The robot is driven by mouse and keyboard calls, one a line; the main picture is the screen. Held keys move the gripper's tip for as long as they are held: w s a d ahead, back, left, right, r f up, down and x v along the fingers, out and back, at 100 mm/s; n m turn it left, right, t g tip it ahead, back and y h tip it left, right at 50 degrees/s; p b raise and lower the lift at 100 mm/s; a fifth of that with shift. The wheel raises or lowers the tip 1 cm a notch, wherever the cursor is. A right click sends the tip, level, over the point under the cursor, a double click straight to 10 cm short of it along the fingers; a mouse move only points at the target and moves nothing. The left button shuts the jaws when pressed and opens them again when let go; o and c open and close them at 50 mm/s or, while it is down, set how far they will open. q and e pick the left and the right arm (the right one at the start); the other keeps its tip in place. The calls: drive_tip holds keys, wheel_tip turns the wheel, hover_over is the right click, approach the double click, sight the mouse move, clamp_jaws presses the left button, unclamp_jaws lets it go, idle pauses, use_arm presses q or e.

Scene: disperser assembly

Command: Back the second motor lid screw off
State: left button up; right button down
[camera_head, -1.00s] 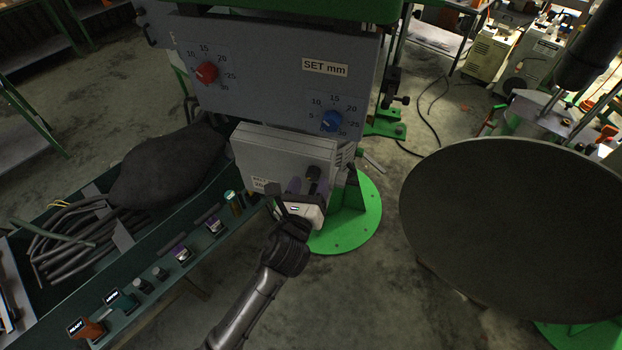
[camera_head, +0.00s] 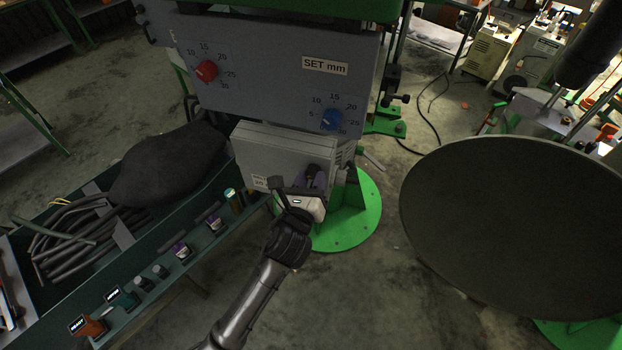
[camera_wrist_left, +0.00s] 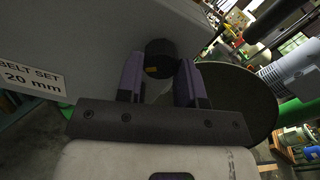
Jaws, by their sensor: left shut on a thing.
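The motor lid (camera_head: 270,155) is a grey box under the grey dial panel, labelled "BELT SET 20 mm" in the left wrist view. A black knob-headed screw (camera_head: 312,171) sits at its lower right corner. In the left wrist view the black screw head (camera_wrist_left: 159,58) has a small orange mark and lies between two purple fingers. My left gripper (camera_head: 305,183) is shut on this head, beside the lid; its fingers hide the screw's shaft. It also shows in the left wrist view (camera_wrist_left: 160,82). A second lid screw cannot be made out. My right gripper is out of view.
A green bench tray (camera_head: 150,262) with hoses, a dark sack (camera_head: 168,165) and several small tools stands left of my arm. A large dark round disc (camera_head: 520,230) stands at right.

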use_arm(q)
drive_tip(key=shift+c, duration=0.4)
drive_tip(key=n+p, duration=0.1)
drive_tip(key=n, duration=0.3)
drive_tip(key=shift+r+p, duration=0.15)
drive_tip(key=shift+p, duration=0.15)
drive_tip(key=n, duration=0.3)
drive_tip(key=shift+d+n+p, duration=0.1)
drive_tip(key=shift+n+p, duration=0.25)
drive_tip(key=shift+n, duration=0.05)
drive_tip(key=n, duration=0.2)
drive_tip(key=shift+n, duration=0.4)
drive_tip(key=n+p, duration=0.1)
drive_tip(key=n, duration=0.4)
drive_tip(key=shift+r, duration=0.15)
drive_tip(key=shift+n+p, duration=0.5)
drive_tip(key=shift+n, duration=2.5)
